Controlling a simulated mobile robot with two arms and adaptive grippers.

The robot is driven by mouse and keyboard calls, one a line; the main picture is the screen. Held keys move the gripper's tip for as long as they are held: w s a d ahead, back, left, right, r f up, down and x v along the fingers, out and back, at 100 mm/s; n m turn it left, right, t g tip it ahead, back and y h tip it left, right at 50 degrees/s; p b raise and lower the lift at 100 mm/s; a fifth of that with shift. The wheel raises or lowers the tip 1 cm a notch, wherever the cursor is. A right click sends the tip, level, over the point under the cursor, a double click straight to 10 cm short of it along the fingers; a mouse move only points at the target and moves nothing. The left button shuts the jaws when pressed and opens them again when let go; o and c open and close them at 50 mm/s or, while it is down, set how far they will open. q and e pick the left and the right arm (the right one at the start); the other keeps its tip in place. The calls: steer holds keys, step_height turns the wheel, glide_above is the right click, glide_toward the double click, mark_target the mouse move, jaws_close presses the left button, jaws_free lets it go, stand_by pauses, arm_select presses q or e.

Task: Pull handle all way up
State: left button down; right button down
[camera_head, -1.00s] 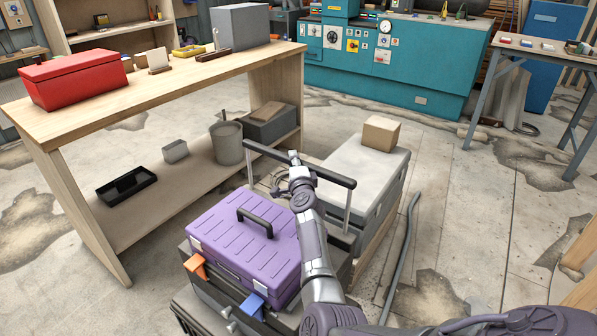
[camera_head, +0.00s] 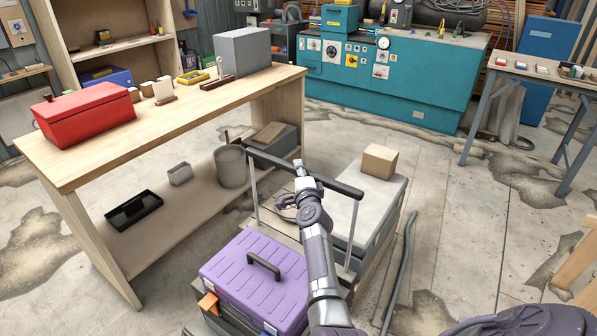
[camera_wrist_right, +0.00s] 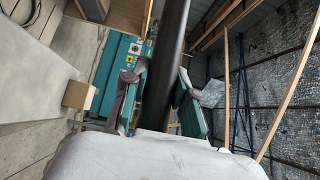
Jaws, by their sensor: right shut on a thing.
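The handle (camera_head: 335,184) is a black crossbar on two thin metal posts. It stands up behind a stack of tool cases with a purple case (camera_head: 240,273) on top. A long stretch of both posts shows below the bar. My right gripper (camera_head: 300,171) is at the bar, left of its middle. In the right wrist view the dark bar (camera_wrist_right: 174,60) runs between the two teal-padded fingers of my right gripper (camera_wrist_right: 160,98), which is shut on it. The lower ends of the posts are partly hidden by the case and my arm. My left gripper is not in view.
A wooden workbench (camera_head: 190,112) with a red box (camera_head: 85,114) stands left. A grey case (camera_head: 372,190) with a cardboard box (camera_head: 379,161) on it is close behind the handle's right end. A teal machine (camera_head: 400,85) is at the back. The floor at right is mostly clear.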

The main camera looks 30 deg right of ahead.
steer(key=shift+w+r, duration=0.1)
steer(key=shift+r, duration=0.6)
steer(key=shift+d, duration=0.1)
steer(key=c, duration=0.9)
jaws_free()
steer(key=shift+f, duration=0.1)
